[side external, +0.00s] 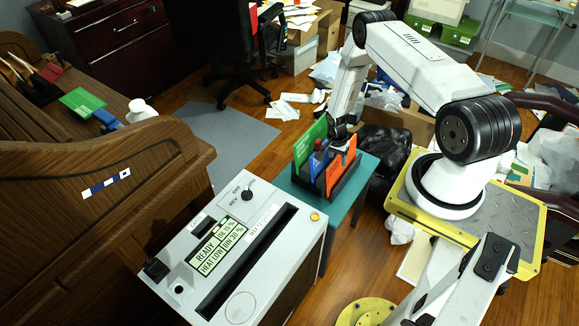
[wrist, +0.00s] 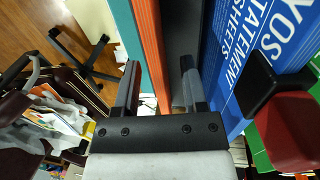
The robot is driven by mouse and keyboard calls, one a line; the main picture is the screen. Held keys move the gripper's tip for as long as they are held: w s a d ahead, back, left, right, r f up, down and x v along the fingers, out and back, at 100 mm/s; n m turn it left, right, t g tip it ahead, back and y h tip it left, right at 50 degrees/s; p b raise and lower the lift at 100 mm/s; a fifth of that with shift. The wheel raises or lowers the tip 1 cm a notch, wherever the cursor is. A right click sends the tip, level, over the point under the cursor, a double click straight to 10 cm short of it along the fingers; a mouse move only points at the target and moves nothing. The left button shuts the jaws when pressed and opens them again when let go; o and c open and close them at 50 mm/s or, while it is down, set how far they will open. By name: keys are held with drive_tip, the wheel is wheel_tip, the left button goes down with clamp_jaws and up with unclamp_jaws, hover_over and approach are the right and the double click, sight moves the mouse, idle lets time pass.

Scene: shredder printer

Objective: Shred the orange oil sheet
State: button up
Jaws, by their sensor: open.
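The orange sheet (side external: 341,166) stands upright in a dark rack (side external: 346,188) at the right end of a row with a blue and a green sheet. My gripper (side external: 341,132) is at the top of the rack, close to the orange sheet. In the wrist view my gripper (wrist: 161,75) is open, and the orange sheet (wrist: 147,35) shows as a narrow band between its fingers, nearer the left one. I cannot tell whether a finger touches it. The shredder (side external: 215,248) is a pale box with a long dark slot (side external: 247,262) and a display (side external: 221,245) reading READY, OIL 15%, HEAT LOW, BIN 30%.
A blue sheet (wrist: 235,60) lettered STATEMENT SHEETS stands just right of my gripper's fingers. A green sheet (side external: 311,143) stands at the rack's left end. The rack is on a teal table (side external: 348,212) beside the shredder. A wooden desk (side external: 85,175) stands at the left.

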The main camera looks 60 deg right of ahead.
drive_tip(key=shift+s+f, duration=0.15)
drive_tip(key=shift+f, duration=1.2)
clamp_jaws()
drive_tip(key=shift+r, duration=0.3)
drive_tip(key=shift+r, duration=0.7)
drive_tip(key=shift+r, duration=0.15)
wheel_tip(320, 180, up, 10)
drive_tip(key=shift+r, duration=0.15)
idle(0.4)
